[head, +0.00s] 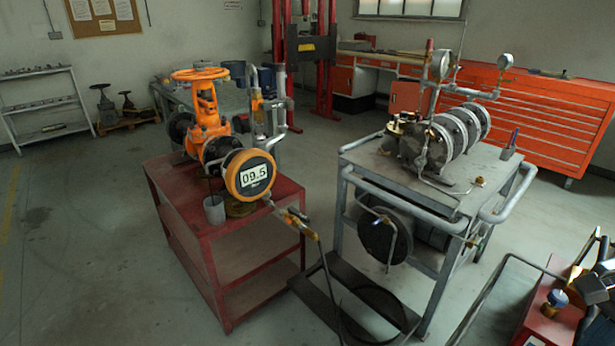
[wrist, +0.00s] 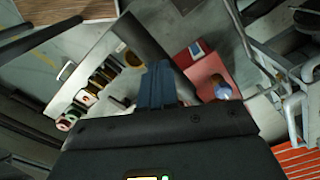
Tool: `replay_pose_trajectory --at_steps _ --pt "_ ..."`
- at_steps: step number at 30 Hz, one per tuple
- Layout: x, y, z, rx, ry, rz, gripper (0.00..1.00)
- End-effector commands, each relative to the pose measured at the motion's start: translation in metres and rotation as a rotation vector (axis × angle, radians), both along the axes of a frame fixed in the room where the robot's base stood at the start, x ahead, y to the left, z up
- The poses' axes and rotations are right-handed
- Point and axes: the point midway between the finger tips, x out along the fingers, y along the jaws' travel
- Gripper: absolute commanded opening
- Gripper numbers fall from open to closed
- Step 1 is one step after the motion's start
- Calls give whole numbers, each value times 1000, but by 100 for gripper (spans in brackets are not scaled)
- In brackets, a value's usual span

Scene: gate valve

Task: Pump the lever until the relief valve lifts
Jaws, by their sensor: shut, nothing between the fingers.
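The orange gate valve (head: 204,110) stands on a red cart, with its handwheel on top and a round display reading 09.5 (head: 250,175) at its front flange. A red unit (head: 552,312) with a blue-capped fitting (head: 558,292) is partly cut off at the lower right; I cannot tell whether it carries the lever. A red box (wrist: 213,76) with a blue and white round part (wrist: 221,90) shows in the wrist view. My gripper (wrist: 158,70) is shut and empty, with its fingers apparently over open space. I cannot make out the lever or the relief valve for certain.
A grey steel cart (head: 360,160) with a banded cylinder and gauges stands right of the red cart (head: 190,215). A hose (head: 328,275) runs down between them to the floor. A pale tray (wrist: 75,75) with several fittings lies left in the wrist view. Floor at left is clear.

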Motion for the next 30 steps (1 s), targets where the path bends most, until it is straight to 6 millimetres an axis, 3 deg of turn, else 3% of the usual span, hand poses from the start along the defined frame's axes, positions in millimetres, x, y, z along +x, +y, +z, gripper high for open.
replay_pose_trajectory --at_steps 1,13,26,30 --pt "0 0 17 -1 0 -1 0" --pt "0 -1 73 -4 -2 0 0" --pt "0 -1 82 -1 0 -1 0" --pt "1 -1 95 -3 -2 0 0"
